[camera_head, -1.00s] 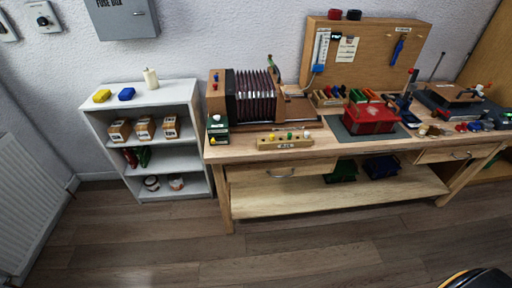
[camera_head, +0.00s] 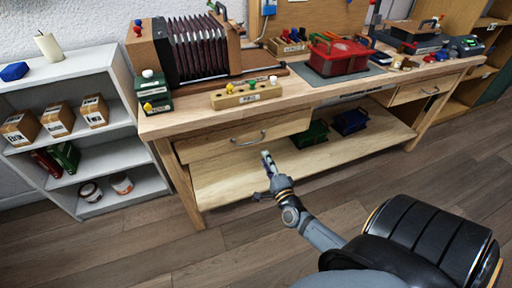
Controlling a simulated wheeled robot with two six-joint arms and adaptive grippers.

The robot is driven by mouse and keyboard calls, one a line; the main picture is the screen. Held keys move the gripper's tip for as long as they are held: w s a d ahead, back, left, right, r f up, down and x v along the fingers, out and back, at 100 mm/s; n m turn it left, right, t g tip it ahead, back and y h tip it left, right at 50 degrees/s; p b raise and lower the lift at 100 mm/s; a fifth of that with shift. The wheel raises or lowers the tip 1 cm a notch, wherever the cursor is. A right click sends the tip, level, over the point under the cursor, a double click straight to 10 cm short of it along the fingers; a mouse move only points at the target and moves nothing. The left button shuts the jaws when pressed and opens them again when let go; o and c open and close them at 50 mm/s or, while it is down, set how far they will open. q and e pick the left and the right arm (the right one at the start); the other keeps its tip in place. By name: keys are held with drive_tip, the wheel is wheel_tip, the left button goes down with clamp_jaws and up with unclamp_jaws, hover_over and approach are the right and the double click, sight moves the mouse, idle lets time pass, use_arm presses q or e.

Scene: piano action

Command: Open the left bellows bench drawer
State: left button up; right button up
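The left bellows bench drawer (camera_head: 210,147) is a pale wood front under the left part of the bench top, and it looks shut. Its curved metal handle (camera_head: 248,140) is in plain view at the middle of the front. My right gripper (camera_head: 263,178) is in front of and below the handle, apart from it in the picture. Its two fingers are spread, and nothing shows between them. My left gripper is not in view.
Green (camera_head: 312,134) and blue (camera_head: 350,121) bins stand on the lower shelf. A white shelf unit (camera_head: 80,125) stands left. Floor in front is clear.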

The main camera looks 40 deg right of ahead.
sight(256, 141)
drive_tip(key=b+x, duration=0.1)
drive_tip(key=x, duration=0.9)
drive_tip(key=shift+w, duration=0.2)
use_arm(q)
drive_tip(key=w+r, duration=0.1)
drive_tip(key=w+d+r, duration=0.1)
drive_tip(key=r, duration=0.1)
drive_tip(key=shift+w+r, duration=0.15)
use_arm(e)
clamp_jaws()
